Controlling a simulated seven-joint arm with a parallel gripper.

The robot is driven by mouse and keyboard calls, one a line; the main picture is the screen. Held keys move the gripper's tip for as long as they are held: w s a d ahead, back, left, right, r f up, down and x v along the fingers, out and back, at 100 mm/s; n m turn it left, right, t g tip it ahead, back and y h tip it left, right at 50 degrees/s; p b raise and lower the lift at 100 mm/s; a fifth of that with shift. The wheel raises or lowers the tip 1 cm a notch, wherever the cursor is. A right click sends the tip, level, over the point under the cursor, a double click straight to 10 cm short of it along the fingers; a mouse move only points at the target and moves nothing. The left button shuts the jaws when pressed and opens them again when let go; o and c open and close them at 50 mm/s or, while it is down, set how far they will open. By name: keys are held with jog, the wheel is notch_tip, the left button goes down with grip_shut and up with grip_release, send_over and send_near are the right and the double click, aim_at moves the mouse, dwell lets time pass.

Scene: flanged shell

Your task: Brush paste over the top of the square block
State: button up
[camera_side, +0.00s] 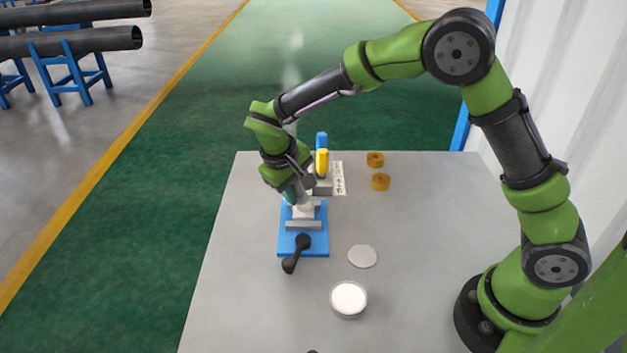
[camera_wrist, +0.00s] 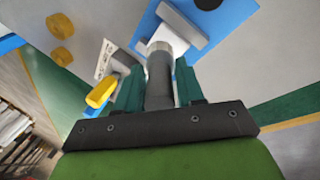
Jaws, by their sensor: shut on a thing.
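My gripper (camera_side: 297,192) points down over the blue-based vise (camera_side: 289,246), near its far end. In the wrist view my gripper (camera_wrist: 160,82) has its dark green fingers shut on the dark handle of a brush (camera_wrist: 159,86). The brush has a pale metallic collar, and its tip meets or hovers over the pale square block (camera_wrist: 170,39) held at the vise jaw (camera_wrist: 188,20). Contact cannot be told. In the side view the block is mostly hidden by the gripper and brush. An open round tub of white paste (camera_side: 349,297) stands nearer the camera.
A round pale lid (camera_side: 362,256) lies behind the tub. The vise's black handle (camera_side: 292,262) sticks out in front. Yellow and blue upright items (camera_side: 322,160) stand close behind the gripper. Two amber rolls (camera_side: 380,181) lie to the right. The table's right middle is clear.

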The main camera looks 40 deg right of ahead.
jog(key=shift+s+a, duration=0.9)
jog(key=shift+s+a+f, duration=0.2)
jog(key=shift+s+a, duration=0.15)
jog(key=shift+w+d+r, duration=0.2)
jog(key=shift+w+d, duration=2.05)
jog(key=shift+s+a, duration=1.6)
jog(key=shift+s+a+f, duration=0.2)
jog(key=shift+s+a, duration=0.4)
jog(key=shift+w+d+r, duration=0.2)
jog(key=shift+w+d, duration=2)
jog(key=shift+d, duration=0.05)
notch_tip(320, 180, up, 8)
